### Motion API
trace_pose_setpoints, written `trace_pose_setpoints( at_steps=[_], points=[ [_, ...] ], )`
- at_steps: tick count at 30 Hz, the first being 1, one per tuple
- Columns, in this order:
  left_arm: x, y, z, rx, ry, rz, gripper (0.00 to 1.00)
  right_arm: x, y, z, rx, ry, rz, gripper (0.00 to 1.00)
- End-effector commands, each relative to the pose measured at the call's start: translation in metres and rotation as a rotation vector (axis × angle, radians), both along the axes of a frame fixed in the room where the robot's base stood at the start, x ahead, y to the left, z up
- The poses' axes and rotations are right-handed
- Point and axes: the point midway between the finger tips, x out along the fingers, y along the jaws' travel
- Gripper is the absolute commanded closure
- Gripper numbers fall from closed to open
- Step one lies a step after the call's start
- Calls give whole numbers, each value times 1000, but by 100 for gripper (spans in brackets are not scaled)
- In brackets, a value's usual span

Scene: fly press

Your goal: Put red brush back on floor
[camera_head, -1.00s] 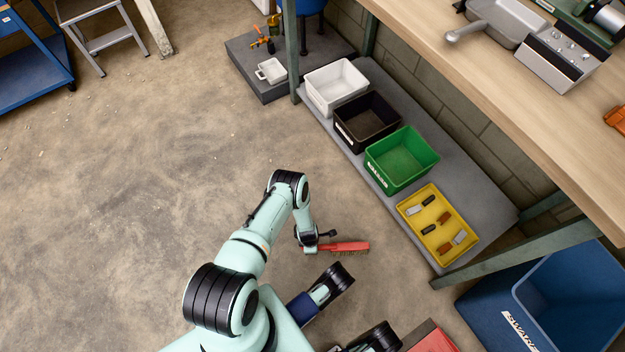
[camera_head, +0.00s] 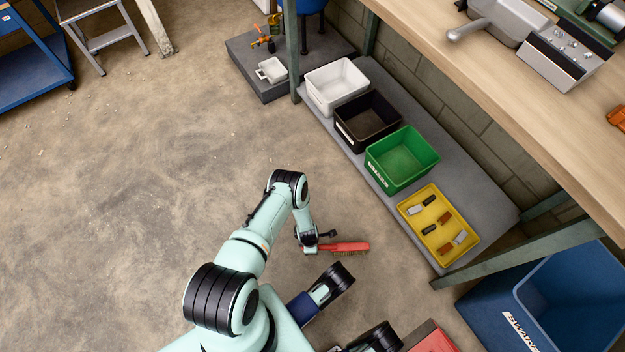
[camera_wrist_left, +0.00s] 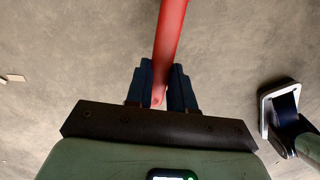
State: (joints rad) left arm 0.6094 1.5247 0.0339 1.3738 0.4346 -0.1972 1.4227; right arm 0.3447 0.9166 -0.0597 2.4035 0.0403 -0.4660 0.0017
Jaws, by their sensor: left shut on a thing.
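The red brush (camera_head: 345,246) has a red handle and back with tan bristles. In the head view it is level beside my left gripper (camera_head: 312,248), bristles facing down. The left wrist view shows the red handle (camera_wrist_left: 171,40) between the two dark fingers of my left gripper (camera_wrist_left: 160,88), shut on it. The concrete floor (camera_head: 130,190) lies below the brush; I cannot tell whether the brush touches it. In the head view I cannot make out my right gripper's fingers.
A low grey shelf (camera_head: 455,180) holds a white bin (camera_head: 335,88), a black bin (camera_head: 368,120), a green bin (camera_head: 402,158) and a yellow tray (camera_head: 438,225) with small parts. A large blue crate (camera_head: 490,305) stands at lower right. The floor to the left is clear.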

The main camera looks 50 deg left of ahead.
Motion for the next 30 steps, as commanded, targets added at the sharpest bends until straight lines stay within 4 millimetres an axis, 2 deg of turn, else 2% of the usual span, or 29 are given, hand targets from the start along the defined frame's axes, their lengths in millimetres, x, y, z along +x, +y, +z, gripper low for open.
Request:
trace_pose_setpoints(
  at_steps=[8, 9, 11, 17, 20, 30],
  points=[
    [0, 0, 0, -1, -1, 0, 100, 0, 0, 0, 0, 0, 0, 57],
    [0, 0, 0, -1, -1, 0, 68, 0, 0, 0, 0, 0, 0, 57],
    [0, 0, 0, -1, -1, 0, 48, 0, 0, 0, 0, 0, 0, 57],
    [0, 0, 0, 0, 0, 0, 48, 0, 0, 0, 0, 0, 0, 57],
    [0, 0, 0, 0, 0, 0, 22, 0, 0, 0, 0, 0, 0, 57],
    [0, 0, 1, 0, 0, 0, 22, 0, 0, 1, 0, 0, 0, 57]
  ],
)
